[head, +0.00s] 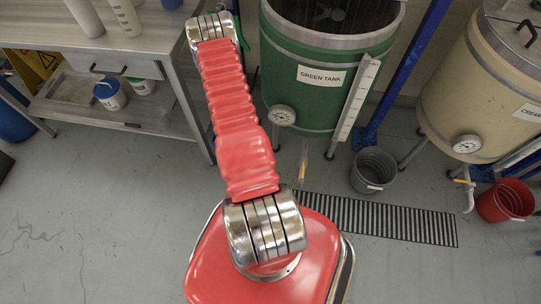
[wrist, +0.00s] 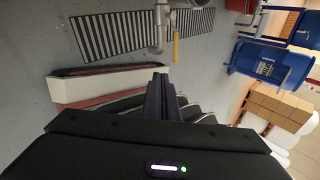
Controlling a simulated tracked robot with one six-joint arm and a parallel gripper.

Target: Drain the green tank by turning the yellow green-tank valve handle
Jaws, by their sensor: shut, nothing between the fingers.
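The green tank (head: 335,105) stands at the top centre of the head view, with its name label and a round gauge. The yellow valve handle (head: 301,173) hangs by the pipe below the tank. In the wrist view the yellow handle (wrist: 176,47) points along a grey pipe (wrist: 158,28), just beyond and slightly right of my fingertips. My gripper (wrist: 160,77) is shut and empty, and appears apart from the handle. It is not visible in the head view, where my red arm reaches up left of the tank.
A floor grate (head: 385,218) lies before the tank, with a grey bucket (head: 374,170) behind it. The cream tank (head: 485,90) has its own yellow valve and a red bucket (head: 506,201). A workbench (head: 110,50) is at left. A blue post (head: 400,75) stands beside the green tank.

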